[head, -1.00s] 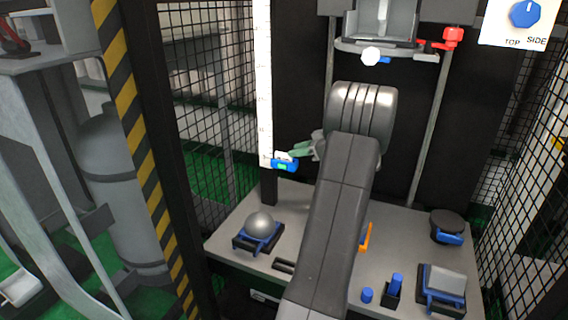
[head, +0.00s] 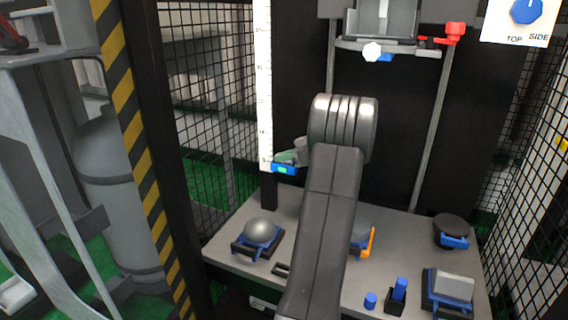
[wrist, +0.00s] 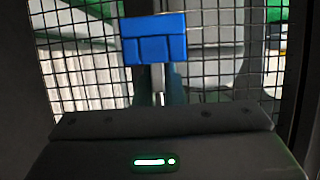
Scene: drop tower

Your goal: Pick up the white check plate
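A pale grey-white slab (head: 453,286) rests in a blue and black holder at the table's front right. It may be the white check plate, but I cannot be sure. My gripper (head: 287,157) is far to its left, at the foot of the white scale. The gripper is beside a blue block (head: 285,169) with a green display. In the wrist view, a blue block (wrist: 155,39) shows just beyond my dark fingers (wrist: 158,88), with a narrow grey piece between them. I cannot tell whether they grip it.
The white scale (head: 263,80) stands upright at the left. The grey table (head: 400,245) holds a ball (head: 262,229), a black disc (head: 450,224) and small blue pegs (head: 400,284). My arm hides its middle. A frame with a red knob (head: 455,32) stands behind; mesh surrounds the place.

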